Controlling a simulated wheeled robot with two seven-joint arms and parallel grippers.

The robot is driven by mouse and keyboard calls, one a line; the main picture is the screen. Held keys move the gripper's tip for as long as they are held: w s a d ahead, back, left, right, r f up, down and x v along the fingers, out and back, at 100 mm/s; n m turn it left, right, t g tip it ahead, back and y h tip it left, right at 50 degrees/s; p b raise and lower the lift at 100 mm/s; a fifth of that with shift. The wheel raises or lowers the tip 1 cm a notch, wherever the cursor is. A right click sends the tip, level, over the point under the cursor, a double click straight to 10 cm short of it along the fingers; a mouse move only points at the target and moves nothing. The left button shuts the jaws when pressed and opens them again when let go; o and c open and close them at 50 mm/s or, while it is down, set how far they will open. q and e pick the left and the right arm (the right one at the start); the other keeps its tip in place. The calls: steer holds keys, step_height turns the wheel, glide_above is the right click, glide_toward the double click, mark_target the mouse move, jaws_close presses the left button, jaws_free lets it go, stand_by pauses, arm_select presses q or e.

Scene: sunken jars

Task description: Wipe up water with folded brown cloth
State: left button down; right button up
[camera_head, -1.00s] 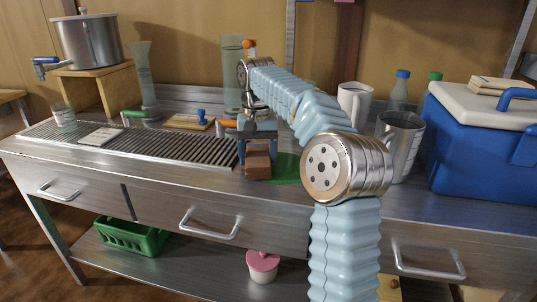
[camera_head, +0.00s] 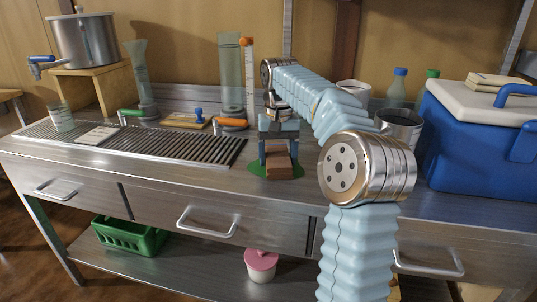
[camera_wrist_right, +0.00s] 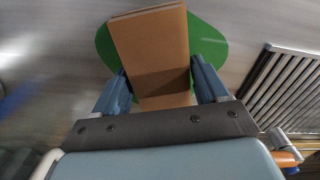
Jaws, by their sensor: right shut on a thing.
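The folded brown cloth (camera_head: 280,163) is held in my right gripper (camera_head: 278,150), its blue fingers on either side of it. In the right wrist view the cloth (camera_wrist_right: 150,45) sticks out ahead between the two fingers (camera_wrist_right: 160,88). A flat green rounded patch (camera_head: 256,170) lies on the steel counter under the cloth; it also shows around the cloth in the wrist view (camera_wrist_right: 207,45). I cannot tell whether this patch is the water or a mat, or whether the cloth touches it. No clear water shows elsewhere. My left gripper is not in view.
A slatted drain rack (camera_head: 190,150) lies left of the cloth. Metal mug (camera_head: 400,128) and blue cooler (camera_head: 470,150) are at right. The counter's front strip is clear.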

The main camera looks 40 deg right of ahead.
mark_target(302, 167)
steer(key=shift+s+d+f, duration=0.15)
steer(key=shift+s+d, duration=0.95)
steer(key=shift+s, duration=0.1)
steer(key=shift+s+d+f, duration=0.15)
steer(key=shift+s+d, duration=0.9)
steer(key=shift+s, duration=0.1)
step_height(302, 167, up, 8)
steer(key=shift+p, duration=0.3)
